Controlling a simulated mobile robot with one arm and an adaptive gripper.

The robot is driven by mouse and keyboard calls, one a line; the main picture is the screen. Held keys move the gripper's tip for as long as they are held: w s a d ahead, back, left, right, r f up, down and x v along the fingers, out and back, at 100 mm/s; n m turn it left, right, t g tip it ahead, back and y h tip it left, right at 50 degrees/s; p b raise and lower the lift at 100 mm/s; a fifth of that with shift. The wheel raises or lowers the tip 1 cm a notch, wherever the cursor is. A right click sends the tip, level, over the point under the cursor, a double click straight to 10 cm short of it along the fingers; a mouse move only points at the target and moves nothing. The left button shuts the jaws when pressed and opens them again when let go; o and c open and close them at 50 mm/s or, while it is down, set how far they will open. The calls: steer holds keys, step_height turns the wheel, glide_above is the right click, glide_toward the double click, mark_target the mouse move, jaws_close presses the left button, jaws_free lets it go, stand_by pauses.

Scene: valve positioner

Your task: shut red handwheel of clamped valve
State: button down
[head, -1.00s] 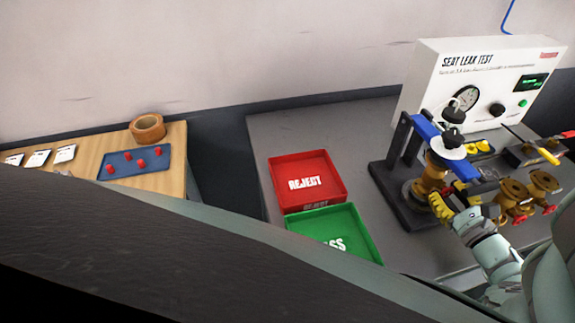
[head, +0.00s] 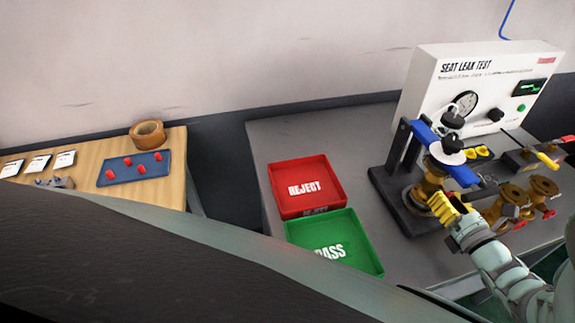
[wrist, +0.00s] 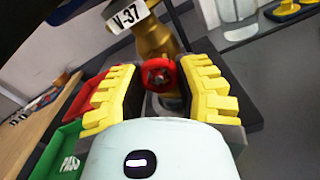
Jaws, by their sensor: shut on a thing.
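The brass valve (head: 432,184) stands clamped in the dark stand under the blue crossbar (head: 440,152) of the test rig. In the wrist view its brass body (wrist: 156,38) carries a white tag reading V-37. The red handwheel (wrist: 159,75) faces my wrist camera, between the two yellow fingers. My gripper (wrist: 163,92) is shut on the handwheel, one finger on each side. In the head view my gripper (head: 447,208) is at the front of the valve, and its fingers hide the handwheel.
A red REJECT tray (head: 278,172) and a green PASS tray (head: 294,228) lie left of the stand. Loose brass valves (head: 512,197) lie close to the right of my gripper. The white seat leak test panel (head: 420,85) stands behind. Bare grey bench lies behind the trays.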

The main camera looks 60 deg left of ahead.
steer(key=m, duration=0.5)
steer(key=shift+s+a+m, duration=0.1)
steer(key=shift+m, duration=0.2)
stand_by(0.4)
steer(key=c, duration=0.6)
jaws_free()
steer(key=v, duration=1.2)
steer(key=shift+r, duration=0.1)
